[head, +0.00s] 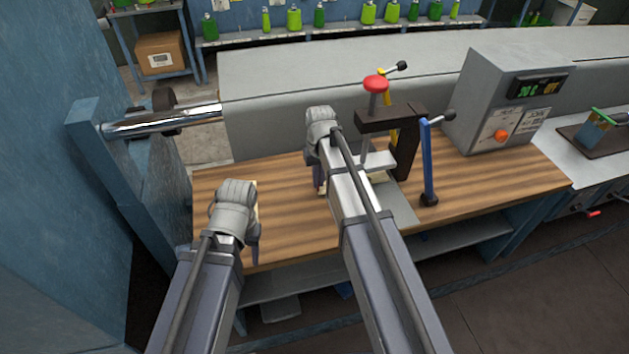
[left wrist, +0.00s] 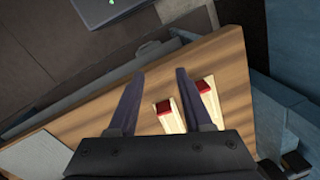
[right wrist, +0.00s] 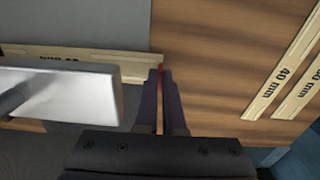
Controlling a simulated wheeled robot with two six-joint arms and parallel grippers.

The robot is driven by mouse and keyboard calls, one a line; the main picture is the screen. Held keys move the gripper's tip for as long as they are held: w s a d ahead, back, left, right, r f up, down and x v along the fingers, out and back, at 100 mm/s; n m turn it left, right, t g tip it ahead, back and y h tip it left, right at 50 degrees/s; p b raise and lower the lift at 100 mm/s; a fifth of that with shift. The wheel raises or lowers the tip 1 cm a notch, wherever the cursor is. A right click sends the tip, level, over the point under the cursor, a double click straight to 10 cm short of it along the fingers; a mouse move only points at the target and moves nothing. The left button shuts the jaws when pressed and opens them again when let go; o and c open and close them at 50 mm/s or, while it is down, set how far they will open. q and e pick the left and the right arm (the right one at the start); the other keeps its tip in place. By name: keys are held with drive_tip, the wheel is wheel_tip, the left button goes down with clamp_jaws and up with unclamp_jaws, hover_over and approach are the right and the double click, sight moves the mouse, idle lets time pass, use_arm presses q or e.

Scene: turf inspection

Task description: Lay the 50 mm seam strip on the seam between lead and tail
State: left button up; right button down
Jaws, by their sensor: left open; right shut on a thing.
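My right gripper (head: 320,190) is shut on the red tab of a pale strip; its fingertips also show in the right wrist view (right wrist: 161,72). The held strip (right wrist: 135,68) extends left, over or on a grey surface (right wrist: 105,25). Its label is upside down and partly covered by the clamp's metal foot (right wrist: 70,95), so I cannot read its number surely. Lead, tail and seam cannot be told apart. My left gripper (head: 252,232) is open above the bench. In the left wrist view, two red-tabbed strips (left wrist: 162,109) (left wrist: 212,107) lie near its fingers (left wrist: 157,80).
A 40 mm strip (right wrist: 285,80) and another with a partly cut-off label (right wrist: 305,95) lie on the wooden bench (head: 300,230). A clamp with a red knob (head: 376,84) and blue handle (head: 428,160) stands by the right arm. A control box (head: 500,100) stands further right.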

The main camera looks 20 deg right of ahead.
idle(0.4)
drive_tip(key=c, duration=0.9)
unclamp_jaws()
drive_tip(key=shift+c, duration=0.2)
wheel_tip(320, 180, up, 8)
drive_tip(key=p, duration=0.8)
drive_tip(key=shift+r, duration=0.15)
drive_tip(key=shift+a, duration=0.1)
drive_tip(key=s+a+n, duration=0.1)
drive_tip(key=s+a, duration=0.2)
drive_tip(key=s, duration=0.3)
drive_tip(key=s+a+n+h, duration=0.1)
drive_tip(key=s+a, duration=0.2)
drive_tip(key=s, duration=0.4)
drive_tip(key=s+a+n, duration=0.1)
drive_tip(key=s+a, duration=0.3)
drive_tip(key=s, duration=0.3)
drive_tip(key=shift+s, duration=0.2)
